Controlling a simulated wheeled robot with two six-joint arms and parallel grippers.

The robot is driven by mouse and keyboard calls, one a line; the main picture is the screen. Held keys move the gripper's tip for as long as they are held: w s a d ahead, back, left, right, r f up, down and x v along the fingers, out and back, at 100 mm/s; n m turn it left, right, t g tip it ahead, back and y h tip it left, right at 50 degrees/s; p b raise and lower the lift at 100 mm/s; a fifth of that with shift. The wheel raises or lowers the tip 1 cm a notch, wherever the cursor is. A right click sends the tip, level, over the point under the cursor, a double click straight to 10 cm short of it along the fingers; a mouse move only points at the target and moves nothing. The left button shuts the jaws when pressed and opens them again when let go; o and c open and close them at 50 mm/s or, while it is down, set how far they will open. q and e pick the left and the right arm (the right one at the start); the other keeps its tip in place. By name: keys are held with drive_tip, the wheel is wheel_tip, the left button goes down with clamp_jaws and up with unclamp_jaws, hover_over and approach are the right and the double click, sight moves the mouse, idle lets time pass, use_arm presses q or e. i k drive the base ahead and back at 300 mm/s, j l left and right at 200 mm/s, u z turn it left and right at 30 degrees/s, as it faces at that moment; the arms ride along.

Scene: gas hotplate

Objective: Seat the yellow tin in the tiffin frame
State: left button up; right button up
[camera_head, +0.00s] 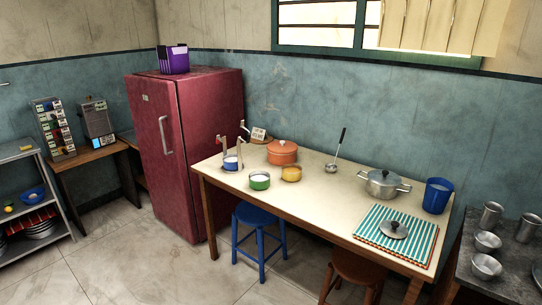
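The yellow tin (291,174) stands upright on the table, right of the green tin (260,182). The tiffin frame (241,147) stands at the left end of the table, with thin upright metal posts. A blue tin (231,164) sits low between its posts. The yellow tin is apart from the frame, with the green tin standing nearer the front edge between them. Neither of my grippers shows in this view.
An orange lidded pot (282,152) stands behind the yellow tin. A ladle (336,150), a steel pot (383,186), a blue cup (437,196) and a striped cloth (372,226) with a lid (393,229) are further right. The table's (310,205) front middle is clear.

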sight(241, 168)
drive_tip(key=i+j+z, duration=0.15)
drive_tip(key=i+j, duration=0.25)
drive_tip(key=i, duration=0.25)
drive_tip(key=i+j+z, duration=0.15)
drive_tip(key=i+j, duration=0.3)
drive_tip(key=i, duration=0.2)
